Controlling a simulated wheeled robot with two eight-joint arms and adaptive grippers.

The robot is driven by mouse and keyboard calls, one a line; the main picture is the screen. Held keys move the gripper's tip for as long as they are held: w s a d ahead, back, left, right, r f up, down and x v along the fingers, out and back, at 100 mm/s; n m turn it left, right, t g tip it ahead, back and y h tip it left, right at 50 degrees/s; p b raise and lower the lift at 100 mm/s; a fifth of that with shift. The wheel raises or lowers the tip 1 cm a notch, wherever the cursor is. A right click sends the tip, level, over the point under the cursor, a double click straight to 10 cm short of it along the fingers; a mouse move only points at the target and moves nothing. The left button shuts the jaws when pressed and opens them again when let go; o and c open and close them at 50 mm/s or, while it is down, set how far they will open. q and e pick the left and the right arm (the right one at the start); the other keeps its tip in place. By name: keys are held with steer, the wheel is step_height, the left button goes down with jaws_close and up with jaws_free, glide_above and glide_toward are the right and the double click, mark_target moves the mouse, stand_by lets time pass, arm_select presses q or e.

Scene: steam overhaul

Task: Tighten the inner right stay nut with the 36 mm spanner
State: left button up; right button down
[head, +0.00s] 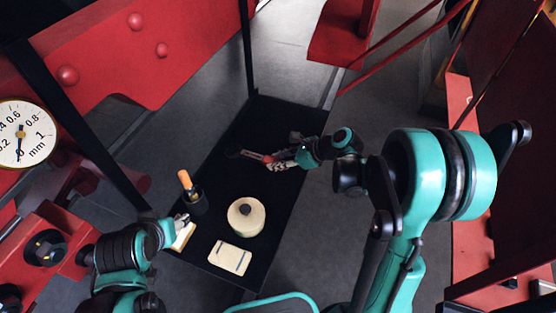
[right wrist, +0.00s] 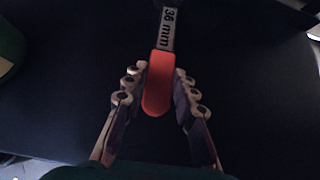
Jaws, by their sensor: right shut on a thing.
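The 36 mm spanner (right wrist: 166,35) shows in the right wrist view, with "36 mm" on its grey shank and an orange-red grip (right wrist: 159,82). My right gripper (right wrist: 160,90) is shut on that grip, one finger on each side. In the head view my right gripper (head: 278,161) is over the far part of the black table, with the spanner's dark head (head: 234,153) pointing left. My left gripper (head: 184,219) is at the table's left edge, by a cream block (head: 184,236); its finger opening is too small to tell. I cannot pick out the inner right stay nut.
The black table top (head: 285,125) bears a round cream piece (head: 246,230), a cream plate (head: 229,257) and a dark cup (head: 196,204) with an orange-handled tool (head: 185,180). A dial gauge (head: 22,134) and red beams (head: 130,50) stand left. Dark posts rise beside the table.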

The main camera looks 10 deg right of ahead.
stand_by(0.3)
step_height(320, 180, up, 6)
steer(key=p, duration=0.4)
steer(key=shift+p, duration=0.3)
arm_select(q)
step_height(320, 180, up, 4)
steer(key=shift+r, duration=0.25)
